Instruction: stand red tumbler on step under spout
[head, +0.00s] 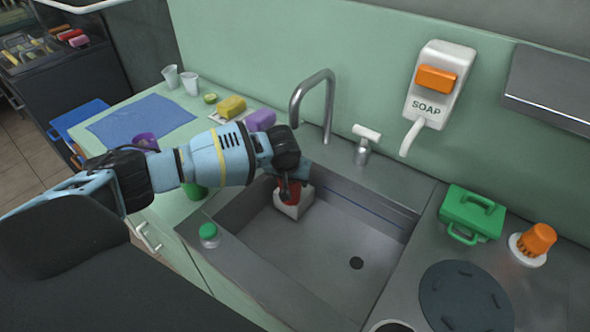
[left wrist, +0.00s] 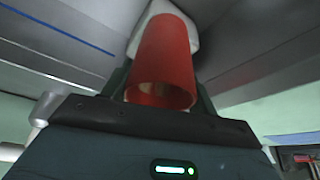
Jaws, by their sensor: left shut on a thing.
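The red tumbler (head: 291,193) is in the sink's back left corner, partly hidden by my left gripper (head: 289,180), which is shut on it. In the left wrist view the tumbler (left wrist: 165,55) lies between the dark fingers, its open mouth towards the camera. The white step (head: 293,209) stands on the sink floor directly under the tumbler; a white part of it (left wrist: 155,14) shows beyond the tumbler. I cannot tell whether the tumbler touches the step. The grey curved spout (head: 313,82) rises behind the gripper, its lower end near it. My right gripper is not in view.
A tap lever (head: 365,143) stands right of the spout. A yellow sponge (head: 231,107) and a purple block (head: 260,120) lie left of it. A green-capped jar (head: 208,235) stands at the sink's left edge.

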